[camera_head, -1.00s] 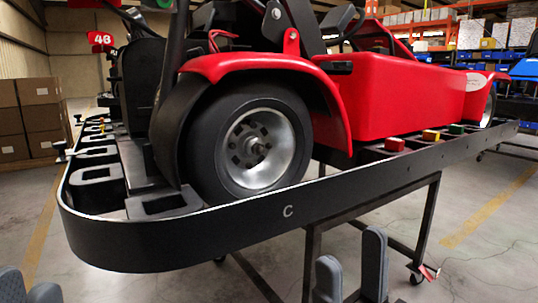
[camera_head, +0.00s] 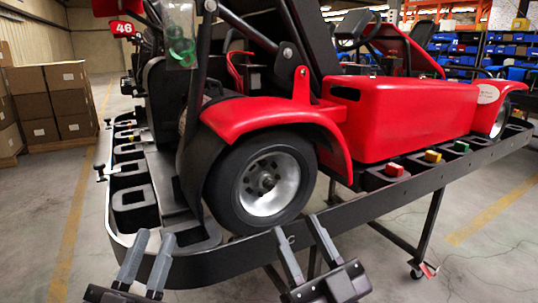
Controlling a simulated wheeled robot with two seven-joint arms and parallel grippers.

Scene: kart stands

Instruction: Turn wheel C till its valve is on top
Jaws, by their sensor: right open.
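Wheel C (camera_head: 227,197) is the black rear tyre with a silver rim under the red fender of the kart. It stands above the black rail marked C, whose letter shows beside my right gripper's fingers. I cannot make out its valve on the rim. My right gripper (camera_head: 297,227) is open and empty, its grey fingers pointing up in front of the rail, below the wheel and apart from it.
The black stand rail (camera_head: 400,197) runs along the kart's near side, between my grippers and the wheel. Cardboard boxes (camera_head: 72,100) are stacked at the left. Floor at the lower right is largely clear.

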